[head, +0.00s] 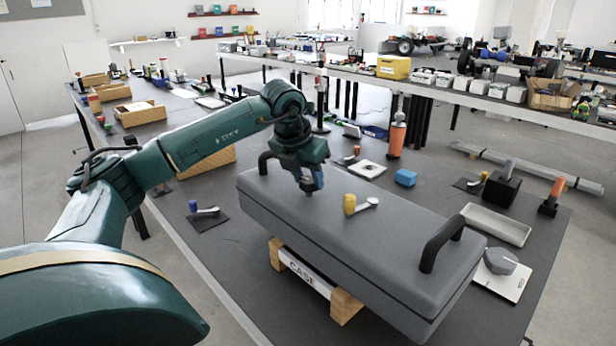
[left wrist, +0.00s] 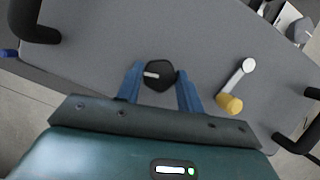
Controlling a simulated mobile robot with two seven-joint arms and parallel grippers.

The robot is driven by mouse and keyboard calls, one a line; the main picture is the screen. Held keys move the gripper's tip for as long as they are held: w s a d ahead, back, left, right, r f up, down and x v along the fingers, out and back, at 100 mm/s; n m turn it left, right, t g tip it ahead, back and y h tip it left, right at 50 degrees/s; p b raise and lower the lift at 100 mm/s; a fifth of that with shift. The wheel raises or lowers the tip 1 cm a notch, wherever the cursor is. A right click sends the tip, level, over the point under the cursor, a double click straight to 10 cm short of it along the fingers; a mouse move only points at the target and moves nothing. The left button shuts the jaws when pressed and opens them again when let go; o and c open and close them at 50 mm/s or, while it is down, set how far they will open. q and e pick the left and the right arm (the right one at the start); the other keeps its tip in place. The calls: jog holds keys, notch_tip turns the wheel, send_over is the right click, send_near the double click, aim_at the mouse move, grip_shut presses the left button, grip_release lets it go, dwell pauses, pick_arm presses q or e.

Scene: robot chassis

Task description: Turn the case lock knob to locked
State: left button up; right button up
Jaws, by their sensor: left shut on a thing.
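The grey case (head: 300,225) lies on the dark table with a black handle at each end of its lid. The black lock knob (left wrist: 160,75) sits on the lid and has a white pointer mark, which points to the left in the left wrist view. My right gripper is not in view.
A yellow-ended crank lever (head: 350,204) is on the lid, just right of the left gripper. The black handles (head: 440,242) stand up from the lid.

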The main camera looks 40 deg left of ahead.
pick_arm(q)
jog(key=shift+a+m+h, duration=0.1)
jog(key=shift+m+h, duration=0.3)
jog(key=shift+m, duration=0.8)
jog(key=o, duration=1)
jog(key=v, duration=1.3)
jog(key=shift+p, duration=0.45)
jog(key=shift+s+a, duration=0.1)
jog(key=shift+s, duration=0.1)
